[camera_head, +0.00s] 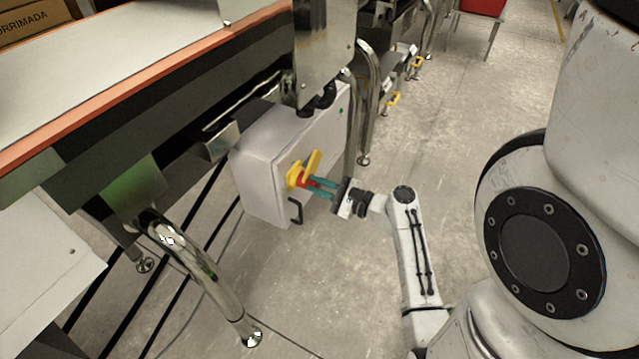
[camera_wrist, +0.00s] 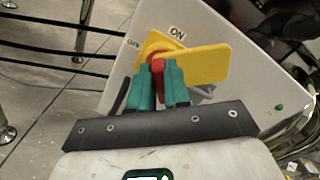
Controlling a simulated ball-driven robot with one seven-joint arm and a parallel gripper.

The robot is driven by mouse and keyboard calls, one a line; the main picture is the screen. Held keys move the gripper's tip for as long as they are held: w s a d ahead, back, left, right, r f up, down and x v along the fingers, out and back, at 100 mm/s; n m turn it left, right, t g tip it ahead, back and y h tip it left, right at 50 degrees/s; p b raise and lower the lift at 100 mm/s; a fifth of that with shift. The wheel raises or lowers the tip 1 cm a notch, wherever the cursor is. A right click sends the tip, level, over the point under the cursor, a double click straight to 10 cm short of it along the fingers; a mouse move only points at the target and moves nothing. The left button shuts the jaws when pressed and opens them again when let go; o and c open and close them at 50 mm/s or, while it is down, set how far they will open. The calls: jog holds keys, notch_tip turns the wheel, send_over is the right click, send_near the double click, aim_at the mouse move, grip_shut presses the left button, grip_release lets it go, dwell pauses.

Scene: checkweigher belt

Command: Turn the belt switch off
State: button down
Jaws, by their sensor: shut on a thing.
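The belt switch has a red handle (camera_head: 303,181) on a yellow base (camera_head: 293,175), mounted on the face of a light grey control box (camera_head: 262,166). A yellow flag-like plate (camera_wrist: 207,62) sticks out at the switch, to the right in the wrist view. "ON" (camera_wrist: 177,32) and "OFF" (camera_wrist: 132,43) labels show beside the switch. My gripper (camera_head: 312,184) has teal fingers (camera_wrist: 158,75), shut on the red handle (camera_wrist: 158,64), which shows between them. The fingers hide part of the handle, so its exact angle is hard to tell.
A black door handle (camera_head: 296,212) juts from the box below the switch. The conveyor (camera_head: 120,75) with its orange edge is above left, on shiny metal legs (camera_head: 205,270). Cables hang under the box. The concrete floor (camera_head: 320,300) right of the box is clear.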

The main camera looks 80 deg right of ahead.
jog(key=shift+a+f+n+b, duration=0.15)
jog(key=shift+n+b, duration=0.5)
jog(key=shift+n, duration=1)
jog(key=shift+f+n+b, duration=0.25)
jog(key=shift+n+b, duration=0.4)
jog(key=shift+n, duration=0.95)
jog(key=shift+a+f+n+b, duration=0.15)
jog(key=shift+n+b, duration=0.5)
jog(key=shift+n, duration=1)
jog(key=c, duration=1.1)
grip_release()
jog(key=p+v, duration=0.2)
jog(key=v, duration=0.8)
jog(key=shift+s, duration=0.4)
